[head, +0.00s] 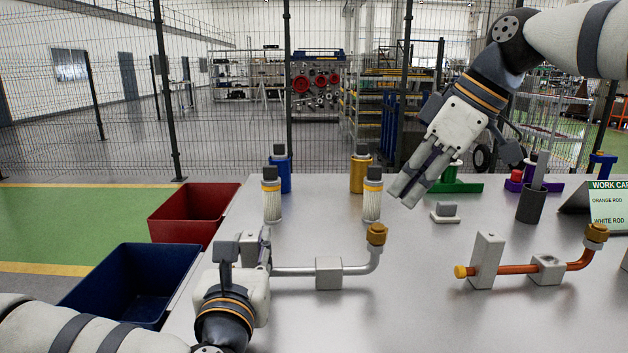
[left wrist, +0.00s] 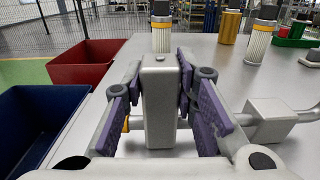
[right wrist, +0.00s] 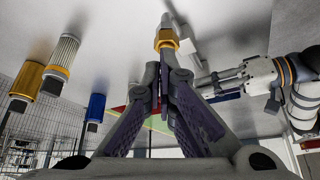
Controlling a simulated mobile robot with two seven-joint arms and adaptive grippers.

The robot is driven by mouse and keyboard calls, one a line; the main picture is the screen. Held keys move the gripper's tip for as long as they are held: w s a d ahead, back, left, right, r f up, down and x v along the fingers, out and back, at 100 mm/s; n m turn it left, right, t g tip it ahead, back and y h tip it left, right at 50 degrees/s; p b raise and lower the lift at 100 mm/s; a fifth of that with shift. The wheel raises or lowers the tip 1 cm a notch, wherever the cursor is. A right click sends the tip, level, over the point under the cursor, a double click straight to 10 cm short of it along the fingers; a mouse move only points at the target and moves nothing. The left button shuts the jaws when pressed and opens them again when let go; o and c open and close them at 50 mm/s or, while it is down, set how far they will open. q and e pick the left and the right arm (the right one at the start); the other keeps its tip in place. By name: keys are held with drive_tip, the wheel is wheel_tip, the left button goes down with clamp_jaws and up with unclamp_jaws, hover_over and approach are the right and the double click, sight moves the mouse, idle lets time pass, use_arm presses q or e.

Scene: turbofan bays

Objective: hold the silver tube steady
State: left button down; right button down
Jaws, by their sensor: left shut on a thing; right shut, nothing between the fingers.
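The silver tube (head: 305,271) runs level through a grey block (head: 329,273) and bends up at its right end to a brass nut (head: 376,234). My left gripper (head: 252,246) is at the tube's left end. In the left wrist view its pads are shut on an upright grey post (left wrist: 159,110); the head view hides most of this post behind the gripper. My right gripper (head: 405,196) is shut and empty, in the air above and right of the brass nut. The right wrist view shows the nut (right wrist: 166,40) just beyond its fingertips, apart from them.
A copper tube (head: 520,268) in a similar stand is at the right. Filter cylinders (head: 272,200) stand behind the silver tube. A red bin (head: 190,215) and a blue bin (head: 118,285) are at the left. The table front between the two tubes is clear.

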sight(386, 239)
wheel_tip(386, 239, down, 6)
drive_tip(key=s, duration=0.2)
drive_tip(key=shift+a, duration=0.45)
drive_tip(key=shift+w+a, duration=0.3)
drive_tip(key=shift+w, duration=0.05)
idle(0.7)
use_arm(q)
drive_tip(key=shift+d, duration=0.15)
use_arm(e)
drive_tip(key=shift+w+a, duration=0.1)
drive_tip(key=shift+w, duration=0.1)
idle(0.3)
drive_tip(key=shift+w+d, duration=0.5)
drive_tip(key=shift+w, duration=0.15)
drive_tip(key=shift+d+f, duration=0.1)
